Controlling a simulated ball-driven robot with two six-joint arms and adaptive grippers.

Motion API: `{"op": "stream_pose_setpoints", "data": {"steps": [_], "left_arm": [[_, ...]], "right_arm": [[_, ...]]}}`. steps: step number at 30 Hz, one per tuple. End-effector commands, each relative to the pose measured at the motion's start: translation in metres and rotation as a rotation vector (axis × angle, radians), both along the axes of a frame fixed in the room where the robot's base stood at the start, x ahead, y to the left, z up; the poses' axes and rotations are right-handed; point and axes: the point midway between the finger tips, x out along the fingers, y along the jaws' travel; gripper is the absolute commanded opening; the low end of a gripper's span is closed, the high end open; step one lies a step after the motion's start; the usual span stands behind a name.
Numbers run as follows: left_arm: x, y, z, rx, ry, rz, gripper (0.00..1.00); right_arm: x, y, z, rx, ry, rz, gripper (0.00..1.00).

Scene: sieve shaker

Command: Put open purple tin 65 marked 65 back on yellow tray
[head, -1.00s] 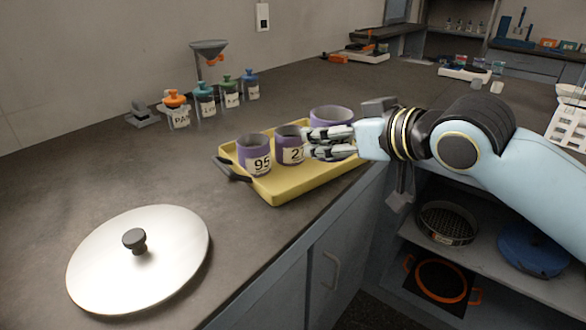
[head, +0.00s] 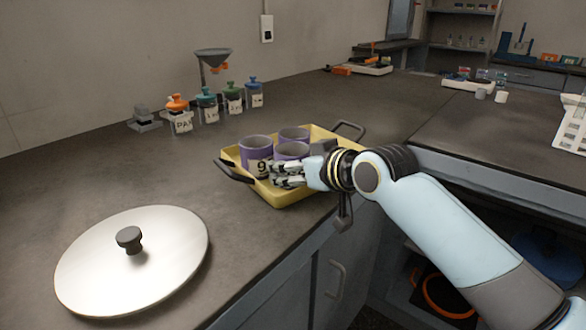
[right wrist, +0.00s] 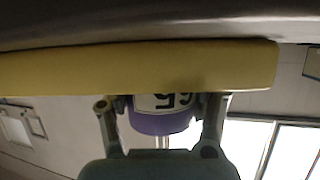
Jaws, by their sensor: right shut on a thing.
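The purple tin 65 (head: 291,151) is at the front of the yellow tray (head: 318,183). My right gripper (head: 282,175) is shut on it, one finger on each side. In the right wrist view the tin (right wrist: 160,118) shows upside down with its 65 label, between the fingers of the gripper (right wrist: 160,108). The tray's yellow wall (right wrist: 140,68) hides part of it. I cannot tell whether its base touches the tray floor. Purple tin 95 (head: 256,150) stands in the tray on its left, and another purple tin (head: 294,134) stands behind. My left gripper is out of view.
The tray has dark handles (head: 237,172) at its ends. A round metal lid (head: 95,260) lies on the counter at front left. Several labelled jars (head: 208,105) and a funnel stand (head: 211,58) are behind. The counter between lid and tray is clear.

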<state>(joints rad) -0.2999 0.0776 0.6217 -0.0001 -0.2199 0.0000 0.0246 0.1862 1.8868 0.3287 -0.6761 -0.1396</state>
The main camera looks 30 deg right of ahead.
Motion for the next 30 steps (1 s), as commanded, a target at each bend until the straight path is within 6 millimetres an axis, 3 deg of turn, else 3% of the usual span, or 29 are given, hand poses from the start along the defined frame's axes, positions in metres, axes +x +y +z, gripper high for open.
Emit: {"op": "stream_pose_setpoints", "data": {"steps": [5, 6, 11, 21, 26, 30], "left_arm": [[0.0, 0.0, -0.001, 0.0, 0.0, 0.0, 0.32], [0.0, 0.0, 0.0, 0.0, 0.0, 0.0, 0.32], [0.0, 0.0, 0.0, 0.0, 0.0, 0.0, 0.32], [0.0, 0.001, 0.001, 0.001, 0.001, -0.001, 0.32], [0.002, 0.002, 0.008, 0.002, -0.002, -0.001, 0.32], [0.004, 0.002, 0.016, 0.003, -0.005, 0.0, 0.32]], "right_arm": [[0.0, 0.0, -0.002, 0.0, 0.0, 0.0, 0.24], [0.0, 0.0, -0.002, 0.0, 0.0, 0.0, 0.63], [0.0, 0.0, -0.001, 0.0, 0.0, 0.0, 0.84], [-0.001, -0.001, 0.002, -0.001, 0.0, -0.001, 0.84], [-0.024, -0.004, 0.012, -0.004, -0.001, 0.001, 0.84], [-0.054, -0.009, 0.026, -0.006, 0.0, 0.002, 0.84]]}}
